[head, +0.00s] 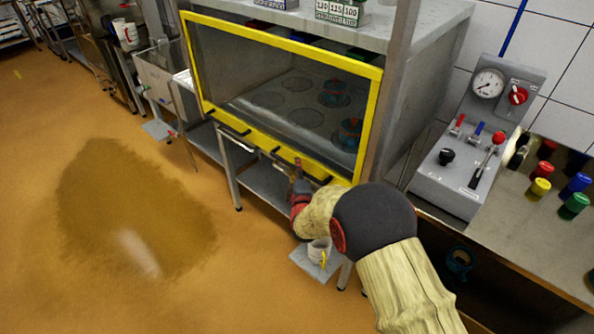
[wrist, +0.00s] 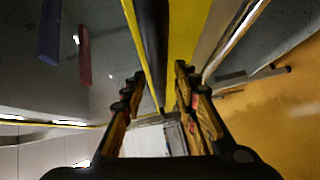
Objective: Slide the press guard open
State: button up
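The press guard (head: 280,33) is a clear panel in a yellow frame across the front of the press, and it looks closed. Its lower yellow rail carries dark handles, one of them at the left (head: 236,132). My gripper (head: 297,165) is at the right part of this lower rail. In the wrist view my gripper (wrist: 160,76) is open, with one finger on each side of a black handle bar (wrist: 152,40) and the yellow frame (wrist: 180,35). The fingers look apart from the bar; contact cannot be told.
Behind the guard are round mould places, some with red and teal moulds (head: 334,92). A grey control box (head: 470,150) with gauge and levers stands at the right, beside coloured caps (head: 574,205). The floor at left is clear but stained.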

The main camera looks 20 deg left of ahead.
jog(key=shift+c, duration=0.4)
grip_shut()
dwell(0.5)
